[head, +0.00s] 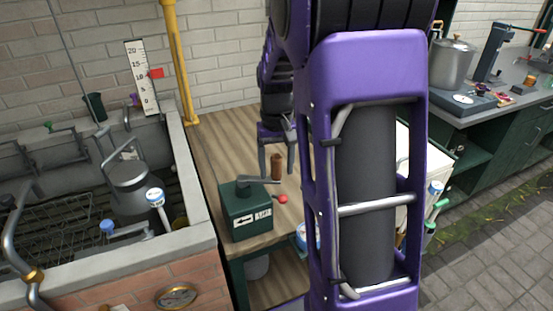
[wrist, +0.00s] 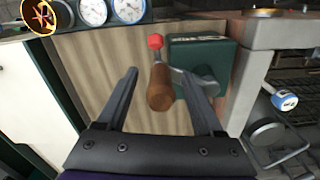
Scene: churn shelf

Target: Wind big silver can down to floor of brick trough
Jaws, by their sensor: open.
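The big silver can (head: 130,190) is upright inside the brick trough (head: 110,290), its lid and bail handle showing. I cannot tell how far its base is above the trough floor. A green winch box (head: 246,215) with an arrow label stands on the wooden bench beside the trough. Its crank has a brown wooden handle (head: 277,168). My gripper (head: 277,158) is open around this handle. In the wrist view the handle (wrist: 160,90) stands between the spread fingers of my gripper (wrist: 160,74), with gaps on both sides.
A white scale (head: 141,85) with a red pointer (head: 156,73) stands at the trough's back; the pointer is about mid-scale. A red knob (head: 283,198) is near the box. Wire racks (head: 60,225) lie in the trough. Gauges (wrist: 92,10) stand beyond the bench in the wrist view.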

